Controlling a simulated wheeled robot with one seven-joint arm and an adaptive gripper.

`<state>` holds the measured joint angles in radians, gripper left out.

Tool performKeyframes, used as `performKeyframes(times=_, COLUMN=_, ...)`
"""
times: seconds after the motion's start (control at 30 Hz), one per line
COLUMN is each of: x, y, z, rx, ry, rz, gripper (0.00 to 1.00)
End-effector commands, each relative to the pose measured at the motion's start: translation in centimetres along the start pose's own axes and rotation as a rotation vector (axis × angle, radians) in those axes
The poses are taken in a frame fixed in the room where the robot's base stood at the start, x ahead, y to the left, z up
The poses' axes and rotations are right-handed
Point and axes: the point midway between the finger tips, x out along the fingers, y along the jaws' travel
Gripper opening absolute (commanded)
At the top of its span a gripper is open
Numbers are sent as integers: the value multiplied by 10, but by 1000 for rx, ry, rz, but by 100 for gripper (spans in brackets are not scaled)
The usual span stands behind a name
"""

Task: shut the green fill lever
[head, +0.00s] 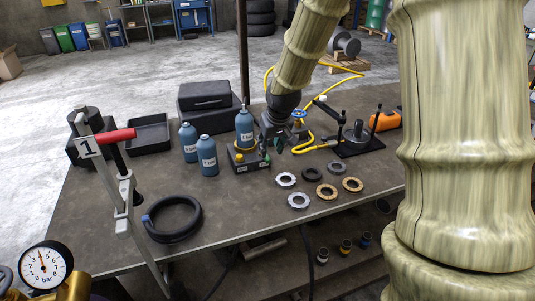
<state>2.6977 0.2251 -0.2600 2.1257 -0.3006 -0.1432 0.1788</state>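A dark filling block (248,165) stands on the workbench, with a blue-grey bottle (244,130) upright on it. A small green part (266,157), which looks like the fill lever, shows at the block's right end. It is too small to tell its angle. My dark gripper (279,147) points down just right of the bottle, close to the block's right end. I cannot tell whether it touches the lever. Its fingers blend into the dark background, so their opening is unclear.
Two more blue-grey bottles (207,156) stand left of the block. Several rings (326,191) lie in front on the right. A blue valve wheel (299,116) with a yellow hose (318,147) is behind my gripper.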

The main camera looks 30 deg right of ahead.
Motion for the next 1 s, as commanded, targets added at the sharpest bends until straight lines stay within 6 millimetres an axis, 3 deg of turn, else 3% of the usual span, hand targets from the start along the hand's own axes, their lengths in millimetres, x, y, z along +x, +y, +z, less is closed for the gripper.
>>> performKeyframes(times=0.53, x=52, y=-1, z=-1, rx=-3, ry=-1, rz=0, gripper=37)
performKeyframes(times=1.0, x=59, y=-2, z=0, rx=-2, ry=0, rz=0, gripper=37)
